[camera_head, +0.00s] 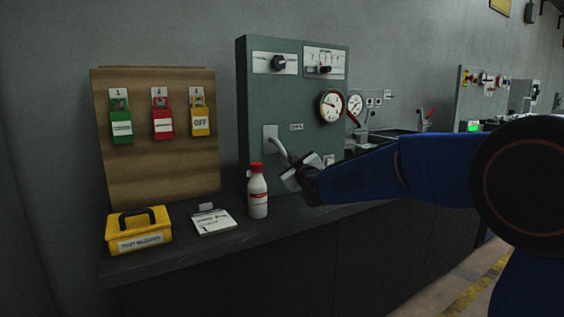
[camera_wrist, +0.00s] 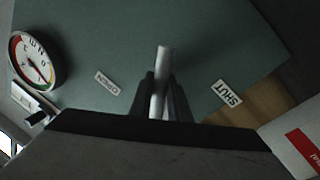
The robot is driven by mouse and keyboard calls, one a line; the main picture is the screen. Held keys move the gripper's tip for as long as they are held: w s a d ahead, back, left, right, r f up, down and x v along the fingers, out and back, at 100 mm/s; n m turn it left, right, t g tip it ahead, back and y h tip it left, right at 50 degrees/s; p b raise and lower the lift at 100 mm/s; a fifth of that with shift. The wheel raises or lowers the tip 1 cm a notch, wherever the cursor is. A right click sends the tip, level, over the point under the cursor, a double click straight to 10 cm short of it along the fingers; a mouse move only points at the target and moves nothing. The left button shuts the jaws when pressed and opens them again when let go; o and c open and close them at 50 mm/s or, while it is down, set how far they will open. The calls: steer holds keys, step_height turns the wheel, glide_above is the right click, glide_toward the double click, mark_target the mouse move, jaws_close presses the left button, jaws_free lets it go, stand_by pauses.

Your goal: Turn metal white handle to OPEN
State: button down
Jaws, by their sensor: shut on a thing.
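The white metal handle (camera_head: 280,151) is on the front of the grey-green panel box (camera_head: 255,95) and slants down to the right from its mounting plate (camera_head: 270,137). My gripper (camera_head: 296,174) is shut on its lower end. In the wrist view the handle (camera_wrist: 161,75) stands between my two dark fingers (camera_wrist: 160,98). An OPEN label (camera_wrist: 107,82) is left of the handle there, and a SHUT label (camera_wrist: 227,93) is right of it. The handle lies between the two labels, touching neither. The handle's base is hard to make out in the wrist view.
A white bottle with a red cap (camera_head: 258,195) stands close left of my gripper. A yellow toolbox (camera_head: 139,231) and a clipboard (camera_head: 213,221) lie on the dark bench. A wooden board (camera_head: 150,178) with padlocks stands behind. A round gauge (camera_head: 331,106) is above my arm.

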steer(key=n, duration=0.1)
steer(key=d+r+n, duration=0.1)
steer(key=n, duration=0.1)
steer(key=shift+w+d+r+y, duration=0.1)
steer(key=shift+w+y, duration=0.3)
steer(key=n, duration=0.1)
steer(key=r+n, duration=0.1)
steer(key=d+n, duration=0.1)
steer(key=shift+w+r+y, duration=0.15)
steer(key=shift+w+y, duration=0.15)
steer(key=shift+y, duration=0.1)
steer(key=n, duration=0.1)
steer(key=r+n, duration=0.1)
steer(key=n+y, duration=0.1)
steer(key=shift+w+d+r+n, duration=0.15)
steer(key=shift+r+n, duration=0.1)
steer(key=shift+n, duration=0.05)
steer(key=shift+d+r+n+g+y, duration=0.15)
steer(key=shift+r+n, duration=0.2)
steer(key=shift+n, duration=0.35)
steer(key=shift+a+r+n+g+y, duration=0.1)
steer(key=shift+r+n, duration=0.2)
steer(key=shift+n, duration=0.4)
steer(key=shift+d+r+n+g+y, duration=0.15)
steer(key=shift+r+n, duration=0.2)
steer(key=shift+n, duration=0.35)
steer(key=shift+a, duration=0.1)
steer(key=c, duration=1.7)
jaws_free()
steer(key=shift+o, duration=0.2)
